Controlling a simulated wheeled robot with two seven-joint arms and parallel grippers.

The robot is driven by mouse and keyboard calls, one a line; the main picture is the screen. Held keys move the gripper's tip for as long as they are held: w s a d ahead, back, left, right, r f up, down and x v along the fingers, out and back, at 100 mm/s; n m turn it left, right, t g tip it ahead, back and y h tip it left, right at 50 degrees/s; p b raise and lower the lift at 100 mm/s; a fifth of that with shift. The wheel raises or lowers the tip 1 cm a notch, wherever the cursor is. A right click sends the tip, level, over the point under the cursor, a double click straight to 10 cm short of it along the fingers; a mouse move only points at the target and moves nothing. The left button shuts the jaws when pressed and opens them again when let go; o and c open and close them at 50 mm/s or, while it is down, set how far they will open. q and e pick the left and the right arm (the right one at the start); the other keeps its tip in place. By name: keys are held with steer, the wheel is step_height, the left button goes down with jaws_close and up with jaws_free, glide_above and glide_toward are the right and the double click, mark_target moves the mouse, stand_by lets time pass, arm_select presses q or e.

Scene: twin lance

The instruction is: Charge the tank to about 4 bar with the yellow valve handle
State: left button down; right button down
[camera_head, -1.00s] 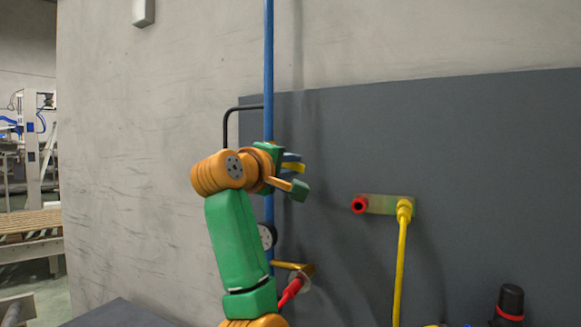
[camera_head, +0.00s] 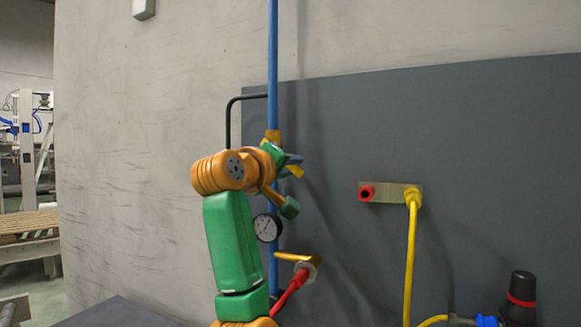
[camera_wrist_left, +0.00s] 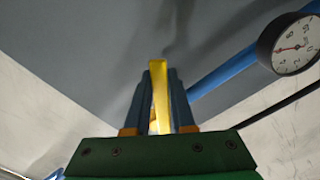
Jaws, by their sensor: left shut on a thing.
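My left gripper (camera_head: 290,166) is shut on the yellow valve handle (camera_head: 296,171), beside the blue vertical pipe. In the left wrist view the yellow handle (camera_wrist_left: 159,92) stands between the two blue-grey fingers (camera_wrist_left: 160,100). In the head view the handle slopes down to the right; much of it is hidden by the gripper. A brass-coloured valve body (camera_head: 272,136) shows on the pipe just above the gripper. My right gripper is out of view.
The blue pipe (camera_head: 273,60) runs up the wall by a dark panel (camera_head: 470,140). Below are a brass-coloured piece (camera_head: 298,258) and a red hose (camera_head: 290,291). Right are a plate with a red port (camera_head: 367,193), a yellow hose (camera_head: 410,255) and a black red-ringed cylinder (camera_head: 521,300).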

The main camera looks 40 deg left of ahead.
arm_select(q)
steer(key=c, duration=0.8)
jaws_free()
steer(key=shift+o, duration=0.2)
steer(key=shift+s+d+f+b, duration=0.2)
steer(key=shift+s+b, duration=0.4)
steer(key=shift+b, duration=0.05)
steer(key=shift+s+d+f+b, duration=0.15)
steer(key=shift+s+f+b, duration=0.05)
steer(key=shift+s+b, duration=0.4)
steer(key=v, duration=0.1)
steer(key=b+v, duration=0.1)
steer(key=v, duration=0.2)
steer(key=shift+s+d+r+b, duration=0.15)
steer(key=shift+s+r+b, duration=0.2)
steer(key=shift+r+b, duration=0.05)
steer(key=shift+w, duration=0.1)
